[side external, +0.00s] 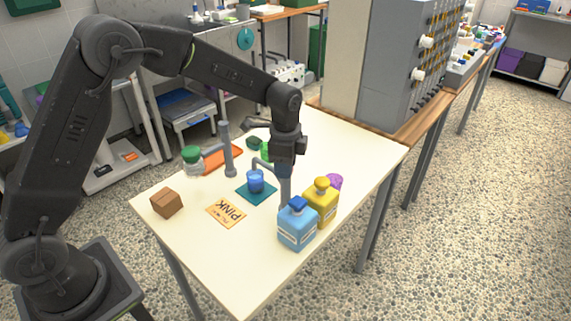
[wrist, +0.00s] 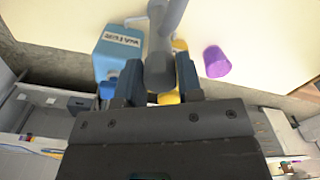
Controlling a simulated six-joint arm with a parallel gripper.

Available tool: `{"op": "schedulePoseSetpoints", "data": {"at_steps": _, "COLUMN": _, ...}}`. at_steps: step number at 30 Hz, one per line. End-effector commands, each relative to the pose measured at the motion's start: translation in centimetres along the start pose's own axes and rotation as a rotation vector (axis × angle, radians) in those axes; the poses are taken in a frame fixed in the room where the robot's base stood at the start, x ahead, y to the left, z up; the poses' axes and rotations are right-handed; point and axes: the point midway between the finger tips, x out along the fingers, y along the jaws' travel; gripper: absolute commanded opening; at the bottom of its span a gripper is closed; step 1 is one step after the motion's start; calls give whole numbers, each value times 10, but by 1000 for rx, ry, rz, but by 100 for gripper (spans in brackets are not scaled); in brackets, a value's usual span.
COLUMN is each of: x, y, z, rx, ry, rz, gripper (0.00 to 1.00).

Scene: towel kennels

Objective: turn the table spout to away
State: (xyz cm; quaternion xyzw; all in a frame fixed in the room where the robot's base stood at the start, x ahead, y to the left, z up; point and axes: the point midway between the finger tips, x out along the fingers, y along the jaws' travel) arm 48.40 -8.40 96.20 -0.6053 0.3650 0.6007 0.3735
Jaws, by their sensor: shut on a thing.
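The grey table spout (side external: 286,190) stands upright on the pale table, with its bent arm reaching left over a blue cup (side external: 255,181). The cup stands on a teal mat (side external: 243,191). My gripper (side external: 284,168) comes down from above and is shut on the top part of the spout. In the wrist view the spout (wrist: 160,45) sits between the two blue fingers of my gripper (wrist: 158,82). The part of the spout inside the grip is hidden in the side view.
A blue bottle (side external: 297,229) and a yellow bottle (side external: 320,205) stand close to the spout, with a purple cup (side external: 335,181) behind. Another grey post (side external: 230,155) stands farther left, near a green-topped jar (side external: 192,162).

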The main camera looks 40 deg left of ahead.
Motion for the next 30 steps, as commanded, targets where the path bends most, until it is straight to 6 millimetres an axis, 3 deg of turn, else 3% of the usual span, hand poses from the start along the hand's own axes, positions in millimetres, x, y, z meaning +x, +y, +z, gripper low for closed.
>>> {"op": "schedulePoseSetpoints", "data": {"at_steps": 14, "x": -1, "y": 0, "z": 0, "rx": -111, "ry": 0, "rz": -2, "gripper": 0}}
{"op": "schedulePoseSetpoints", "data": {"at_steps": 30, "x": -1, "y": 0, "z": -1, "rx": -592, "ry": -5, "rz": -3, "gripper": 0}}
